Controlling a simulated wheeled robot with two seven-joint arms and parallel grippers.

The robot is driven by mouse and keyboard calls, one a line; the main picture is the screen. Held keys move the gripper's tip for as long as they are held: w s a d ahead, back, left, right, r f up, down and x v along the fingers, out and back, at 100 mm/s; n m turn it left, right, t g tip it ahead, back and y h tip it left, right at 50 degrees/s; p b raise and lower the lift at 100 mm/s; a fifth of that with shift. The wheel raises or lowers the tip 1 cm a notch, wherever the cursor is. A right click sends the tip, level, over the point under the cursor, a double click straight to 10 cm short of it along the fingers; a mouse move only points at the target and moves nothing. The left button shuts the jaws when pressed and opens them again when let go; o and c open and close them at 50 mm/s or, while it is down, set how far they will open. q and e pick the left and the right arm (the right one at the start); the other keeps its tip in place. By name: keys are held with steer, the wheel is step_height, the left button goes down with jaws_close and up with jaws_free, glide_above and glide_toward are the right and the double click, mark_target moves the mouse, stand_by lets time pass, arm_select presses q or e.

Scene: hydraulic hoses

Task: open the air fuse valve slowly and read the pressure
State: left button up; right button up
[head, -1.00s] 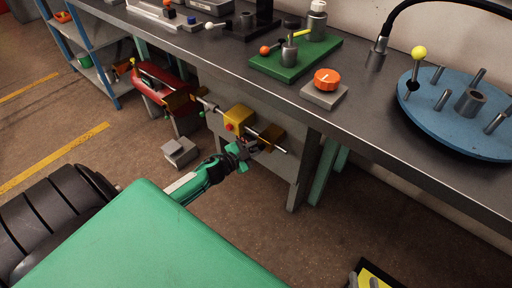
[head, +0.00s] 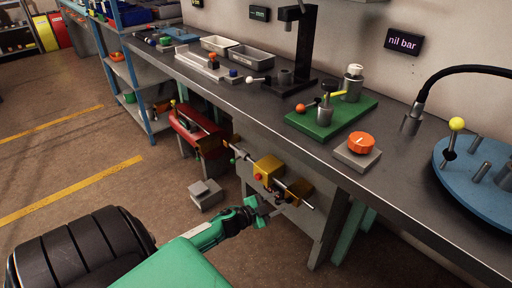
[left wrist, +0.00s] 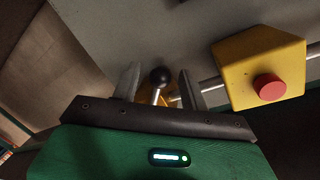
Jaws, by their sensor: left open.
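Under the front of the bench a metal line carries a yellow block (head: 268,168) with a red button, and a brass-coloured fitting (head: 297,191) to its right. The left wrist view shows the yellow block (left wrist: 258,70) at right and a lever with a black ball knob (left wrist: 160,76), likely the air fuse valve's handle. My left gripper (head: 270,208) is open just in front of the line. In the left wrist view the knob stands between its open fingers (left wrist: 160,88), with gaps on both sides. A wall display (head: 403,41) reads "nil bar". My right gripper is out of view.
The bench (head: 255,108) overhangs the line. On it stand a green plate (head: 332,122) with a small levered fitting, an orange knob (head: 361,143) on a grey block, and a blue disc (head: 480,190) with pegs. A grey box (head: 205,194) lies on the floor at left.

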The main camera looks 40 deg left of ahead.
arm_select(q)
steer(key=p+v, duration=0.1)
steer(key=v, duration=0.9)
steer(key=shift+s, duration=0.25)
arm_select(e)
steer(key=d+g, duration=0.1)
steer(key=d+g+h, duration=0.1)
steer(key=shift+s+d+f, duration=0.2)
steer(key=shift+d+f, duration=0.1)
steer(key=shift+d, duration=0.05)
